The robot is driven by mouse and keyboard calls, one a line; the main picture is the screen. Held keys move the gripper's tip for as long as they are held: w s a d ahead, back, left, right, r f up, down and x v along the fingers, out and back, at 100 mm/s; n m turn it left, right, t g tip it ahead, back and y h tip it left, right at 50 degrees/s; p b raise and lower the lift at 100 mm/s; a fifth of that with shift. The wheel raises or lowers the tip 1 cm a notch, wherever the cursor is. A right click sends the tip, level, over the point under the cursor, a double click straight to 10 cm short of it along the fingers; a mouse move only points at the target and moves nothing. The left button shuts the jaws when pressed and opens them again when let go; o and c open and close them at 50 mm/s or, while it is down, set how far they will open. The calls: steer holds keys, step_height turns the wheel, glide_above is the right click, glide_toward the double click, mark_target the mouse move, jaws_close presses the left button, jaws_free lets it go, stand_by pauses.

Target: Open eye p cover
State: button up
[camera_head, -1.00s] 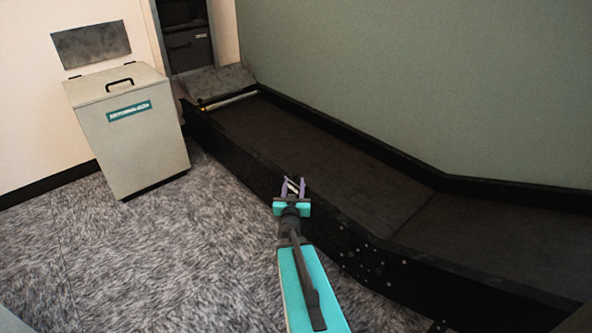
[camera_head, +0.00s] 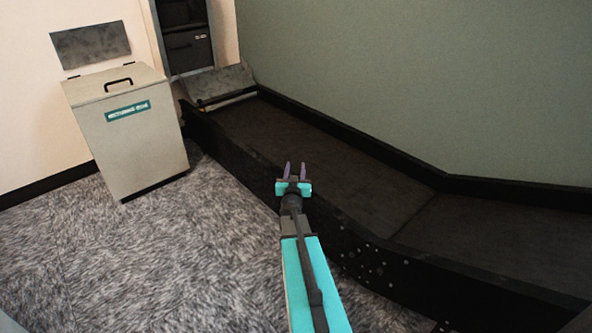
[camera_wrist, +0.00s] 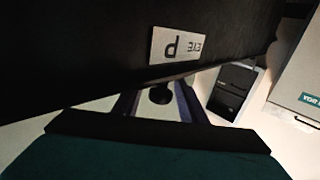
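A white label reading "EYE P" (camera_wrist: 176,45) shows upside down in the wrist view, on a dark panel. Close by it is a small black rounded knob-like part (camera_wrist: 160,94), seen between my fingers; I cannot tell if it is the eye cover or whether the fingers touch it. My gripper (camera_head: 295,171) has two purple fingers, apart, beside the near wall of the black conveyor (camera_head: 240,165) in the head view. The fingers also show in the wrist view (camera_wrist: 158,103), apart, with a gap between them. The label and knob cannot be made out in the head view.
A beige lidded bin (camera_head: 140,150) with a teal label stands at the left, also at the right edge of the wrist view (camera_wrist: 300,75). A dark shelf unit (camera_head: 187,45) is at the back. Carpet (camera_head: 190,250) left of my arm is clear.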

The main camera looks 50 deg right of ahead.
steer(key=shift+w+d, duration=0.15)
steer(key=shift+d, duration=0.05)
jaws_close()
steer(key=shift+r, duration=0.1)
step_height(320, 180, up, 11)
steer(key=p, duration=0.8)
steer(key=shift+r+p, duration=0.2)
steer(key=shift+p, duration=0.1)
jaws_free()
steer(key=shift+r, duration=0.1)
